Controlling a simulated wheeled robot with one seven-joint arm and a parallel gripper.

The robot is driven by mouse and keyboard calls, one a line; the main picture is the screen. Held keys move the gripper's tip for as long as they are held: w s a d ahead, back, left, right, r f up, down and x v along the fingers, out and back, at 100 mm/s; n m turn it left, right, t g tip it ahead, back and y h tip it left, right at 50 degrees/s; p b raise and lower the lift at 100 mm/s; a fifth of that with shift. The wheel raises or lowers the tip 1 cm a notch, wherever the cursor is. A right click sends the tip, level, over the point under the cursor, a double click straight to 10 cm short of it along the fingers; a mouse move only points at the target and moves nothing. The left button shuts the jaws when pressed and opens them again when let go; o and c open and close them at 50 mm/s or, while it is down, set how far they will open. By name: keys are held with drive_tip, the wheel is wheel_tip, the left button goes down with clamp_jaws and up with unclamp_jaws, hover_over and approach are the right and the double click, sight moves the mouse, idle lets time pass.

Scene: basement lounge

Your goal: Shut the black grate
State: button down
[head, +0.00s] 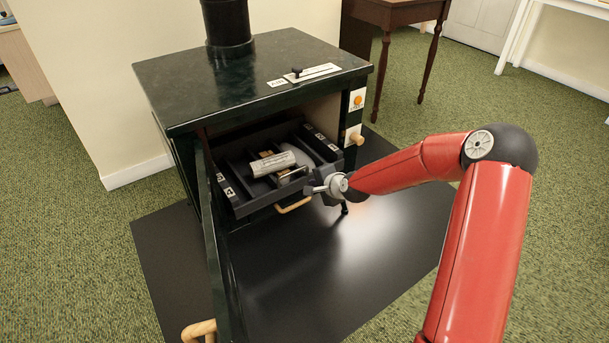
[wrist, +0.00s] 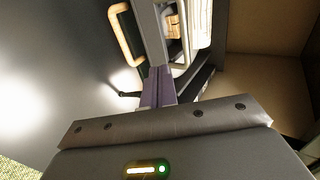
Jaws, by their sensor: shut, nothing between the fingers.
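The black grate (head: 240,208) sits inside the dark green stove (head: 250,85) and looks partly drawn out toward the open front. It is a slatted tray with a wooden loop handle (head: 293,205) on its front, which also shows in the wrist view (wrist: 122,32). My gripper (head: 310,190) is shut and empty at the right front of the grate, close to its front bar. In the wrist view the closed fingers (wrist: 158,82) point at the grate's front bar (wrist: 150,35), to one side of the handle. I cannot tell whether they touch it.
A pale log (head: 271,164) lies on the grate. The stove door (head: 222,265) stands open at the left, with a wooden handle (head: 199,330). A wooden knob (head: 357,139) sticks out at the stove's right front. The dark floor plate (head: 300,265) before the stove is clear.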

drive_tip(key=shift+w+a+f, duration=0.1)
drive_tip(key=shift+w+a, duration=0.45)
drive_tip(key=shift+w, duration=0.25)
drive_tip(key=shift+w+a+f, duration=0.1)
drive_tip(key=shift+w+a, duration=0.45)
drive_tip(key=shift+w, duration=0.25)
drive_tip(key=shift+w+a+f, duration=0.1)
drive_tip(key=shift+w+a, duration=0.45)
drive_tip(key=shift+w, duration=0.25)
